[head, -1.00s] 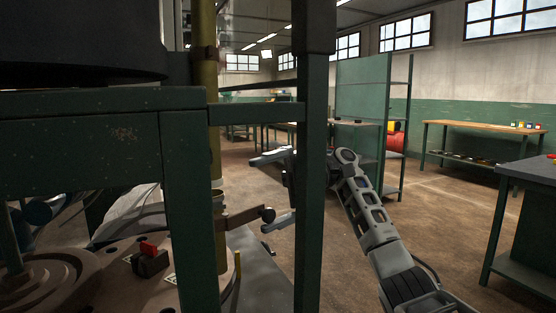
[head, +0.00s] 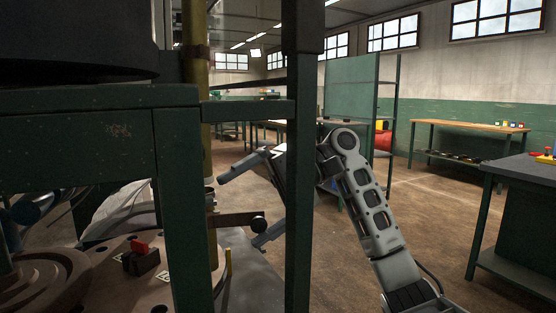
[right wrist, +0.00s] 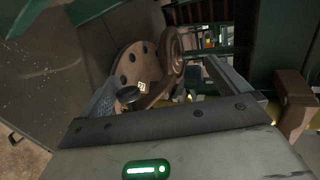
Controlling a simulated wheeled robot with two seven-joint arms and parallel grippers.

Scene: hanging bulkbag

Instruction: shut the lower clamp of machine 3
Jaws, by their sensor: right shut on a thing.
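The lower clamp of the machine shows in the head view as a short brown lever (head: 234,220) with a dark ball knob (head: 258,224), reaching right from the brass column (head: 196,130). My right gripper (head: 246,207) comes from behind the green post, one finger above the lever and one below the knob. It is shut on the lever's knob end, though the fingers look well apart in the picture. In the right wrist view the dark knob (right wrist: 128,93) lies between the fingers, close to the left one. The post hides part of my gripper. My left gripper is not in view.
The machine's green frame post (head: 298,180) and crossbar (head: 100,97) stand close in front. A red switch (head: 140,246) sits on the round base plate. A pale bag hangs behind.

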